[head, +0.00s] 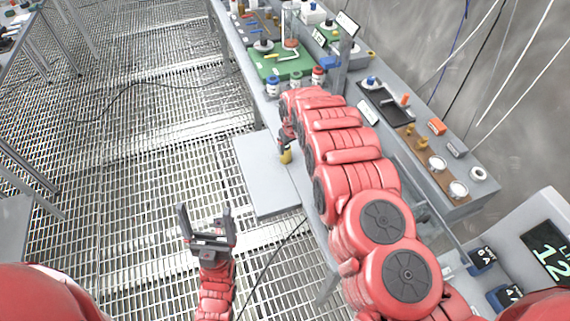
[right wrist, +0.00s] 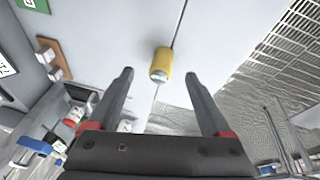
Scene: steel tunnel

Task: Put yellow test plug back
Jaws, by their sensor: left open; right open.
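The yellow test plug (head: 285,157) shows just below my right gripper (head: 287,138) in the head view, by the grey panel at the bench's left side. In the right wrist view the yellow plug (right wrist: 161,61) has a pale metallic end and lies on a light grey surface near a dark seam. It appears between and just beyond the fingertips of the open right gripper (right wrist: 158,75), with clear gaps on both sides. My left gripper (head: 206,212) is open and empty over the grated floor. The plug's own socket cannot be made out.
A long grey bench carries a green mat (head: 283,64), several coloured jars, a black tray (head: 384,104) and a brown board (head: 424,158) with brass-coloured parts. The grey side panel (head: 262,180) is otherwise bare. My right arm hides part of the bench.

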